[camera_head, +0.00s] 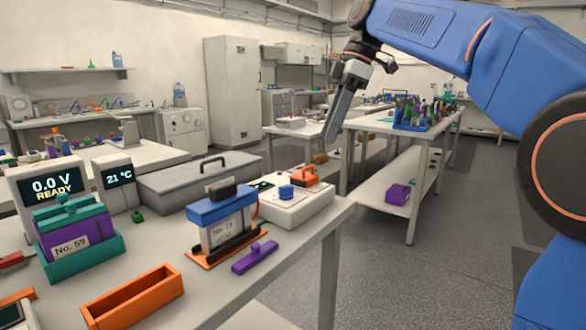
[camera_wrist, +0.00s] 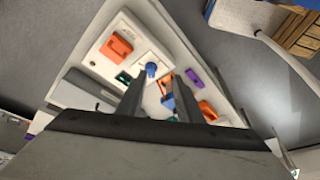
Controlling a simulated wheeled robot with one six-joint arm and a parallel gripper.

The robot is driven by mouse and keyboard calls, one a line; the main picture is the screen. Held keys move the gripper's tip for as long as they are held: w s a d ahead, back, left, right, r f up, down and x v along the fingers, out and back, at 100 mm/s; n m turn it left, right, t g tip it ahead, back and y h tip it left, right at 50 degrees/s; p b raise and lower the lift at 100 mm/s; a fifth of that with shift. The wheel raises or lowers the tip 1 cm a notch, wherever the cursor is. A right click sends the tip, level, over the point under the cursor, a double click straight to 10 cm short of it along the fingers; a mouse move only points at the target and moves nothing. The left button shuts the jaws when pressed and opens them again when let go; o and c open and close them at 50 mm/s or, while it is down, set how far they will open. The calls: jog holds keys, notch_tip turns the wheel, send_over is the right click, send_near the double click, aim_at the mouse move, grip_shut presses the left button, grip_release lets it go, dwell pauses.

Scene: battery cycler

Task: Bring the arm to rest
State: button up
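My blue arm (camera_head: 430,30) reaches in from the right in the head view, raised above the bench. My gripper (camera_head: 331,136) hangs in the air with its fingers pointing down, to the right of and above the front bench's items. In the wrist view my gripper (camera_wrist: 157,85) shows two dark fingers with a clear gap between them. It is open, and nothing is seen held. The bench and a blue knob (camera_wrist: 151,69) show beyond the gap, well below the fingers.
On the front bench (camera_head: 215,285) stand a purple No. 59 battery (camera_head: 75,235) in a green holder, a blue-topped battery (camera_head: 222,212), an orange tray (camera_head: 132,298), a purple piece (camera_head: 255,257), a grey case (camera_head: 195,183) and a white box with a blue knob (camera_head: 287,192). Open floor lies right.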

jog(key=s+d+f+m+t+h, duration=0.1)
jog(key=s+d+f+m, duration=0.5)
jog(key=s+f, duration=0.3)
jog(key=s+d+f+m+t+h, duration=0.1)
jog(key=s+d+f+m+t, duration=0.1)
jog(key=s+d+f+m, duration=0.4)
jog(key=s+d+f+m+t+h, duration=0.2)
jog(key=s+d+f+m, duration=0.4)
jog(key=s+f, duration=0.8)
notch_tip(320, 180, down, 6)
jog(key=shift+d+f, duration=0.25)
jog(key=shift+d, duration=0.45)
